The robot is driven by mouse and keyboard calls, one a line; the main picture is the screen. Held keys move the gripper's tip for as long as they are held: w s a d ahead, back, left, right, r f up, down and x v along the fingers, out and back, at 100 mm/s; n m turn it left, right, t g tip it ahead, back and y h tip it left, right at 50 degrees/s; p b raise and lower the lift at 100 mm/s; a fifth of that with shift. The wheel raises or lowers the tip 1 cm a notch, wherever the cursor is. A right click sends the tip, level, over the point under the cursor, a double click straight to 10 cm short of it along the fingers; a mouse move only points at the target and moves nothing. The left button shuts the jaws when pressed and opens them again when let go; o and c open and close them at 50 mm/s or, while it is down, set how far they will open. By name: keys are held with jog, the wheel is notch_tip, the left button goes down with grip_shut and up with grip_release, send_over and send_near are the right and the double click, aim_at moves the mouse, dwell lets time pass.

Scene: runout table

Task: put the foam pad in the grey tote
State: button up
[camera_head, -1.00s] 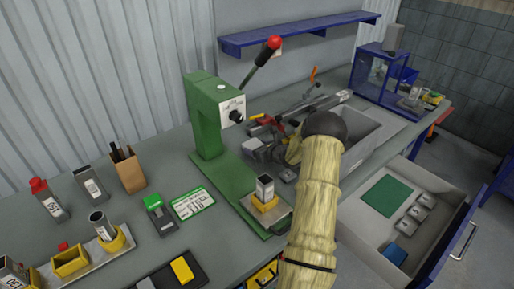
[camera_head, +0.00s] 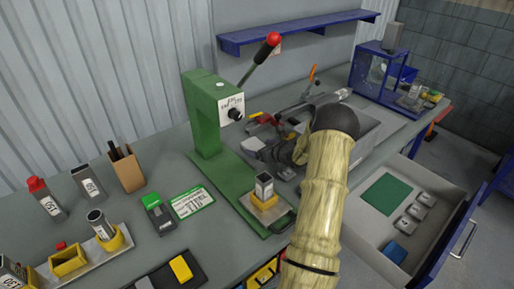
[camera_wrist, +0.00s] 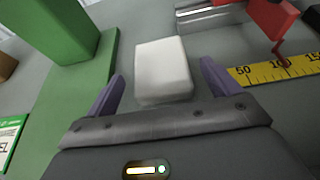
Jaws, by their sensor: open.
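The foam pad (camera_wrist: 163,70) appears to be the pale, off-white block on the grey bench in the wrist view. My gripper (camera_wrist: 162,82) is open, with its two purple fingers spread to the left and right of the pad's near end. No contact between fingers and pad is visible. In the head view my arm covers most of the gripper, and I cannot clearly pick out the pad there. The grey tote (camera_head: 374,134) stands on the bench behind my arm in the head view, partly hidden by it.
A green press (camera_head: 205,130) with a red-knobbed lever stands left of my gripper. A yellow ruler (camera_wrist: 275,73) and a red tool (camera_wrist: 272,15) lie right of the pad. An open drawer (camera_head: 415,245) juts out at the right. Tools clutter the bench behind.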

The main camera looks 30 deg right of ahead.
jog(key=b+v, duration=0.1)
jog(key=v, duration=0.7)
jog(key=shift+s, duration=0.1)
dwell(0.4)
